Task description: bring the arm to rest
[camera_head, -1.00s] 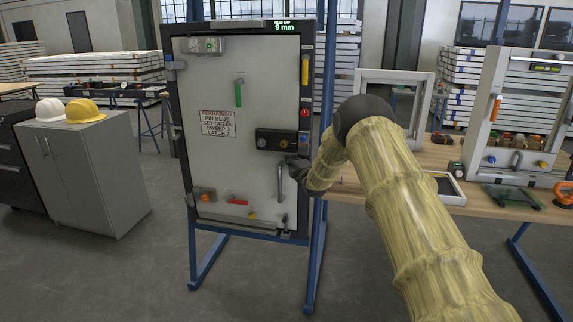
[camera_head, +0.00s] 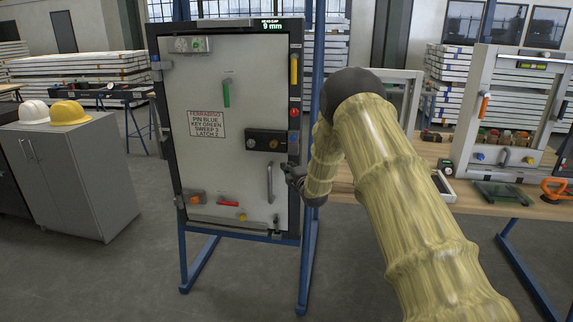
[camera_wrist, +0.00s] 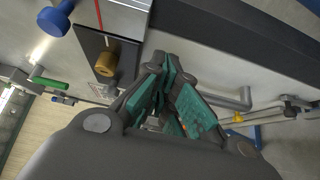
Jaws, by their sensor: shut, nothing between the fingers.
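My arm, in a yellowish ribbed sleeve, reaches up from the lower right in the head view and bends down at a dark joint. My gripper (camera_head: 293,176) is at the right edge of the grey panel door (camera_head: 205,160), near the grey bar handle (camera_head: 270,182). In the wrist view my gripper (camera_wrist: 165,92) shows green-padded fingers, shut and empty. A brass knob (camera_wrist: 106,64) on a black plate and a blue knob (camera_wrist: 54,20) lie up and left of it. Whether the fingers touch the door cannot be told.
The door hangs in a dark frame on a blue stand (camera_head: 192,265); a display above reads 9 mm. A wooden workbench (camera_head: 480,208) with a window-like frame and tools stands to the right. A grey cabinet (camera_head: 85,180) with hard hats is left. Floor between is clear.

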